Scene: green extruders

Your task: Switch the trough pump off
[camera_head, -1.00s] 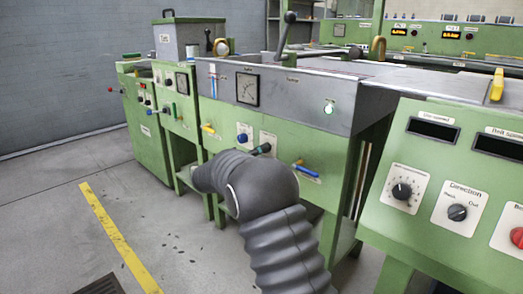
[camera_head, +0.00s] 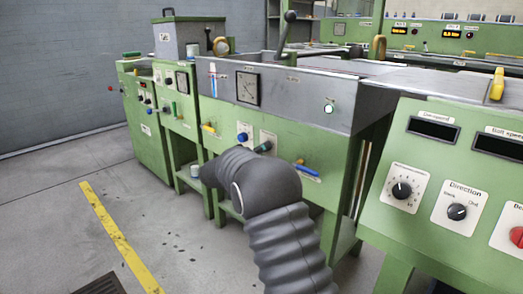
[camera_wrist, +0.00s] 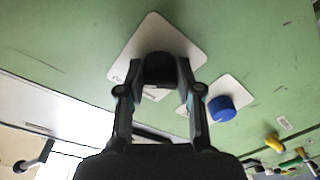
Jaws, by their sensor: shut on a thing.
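My gripper (camera_wrist: 160,80) is shut on this knob, a finger on each side, in the wrist view. The plate labels are too small to read.
A pale round lamp (camera_head: 328,108) is on the trough's grey front. A blue-handled valve (camera_head: 306,171) and a yellow handle (camera_head: 209,128) stick out of the green front. A control panel (camera_head: 455,180) with dials stands at right. Floor at left is open.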

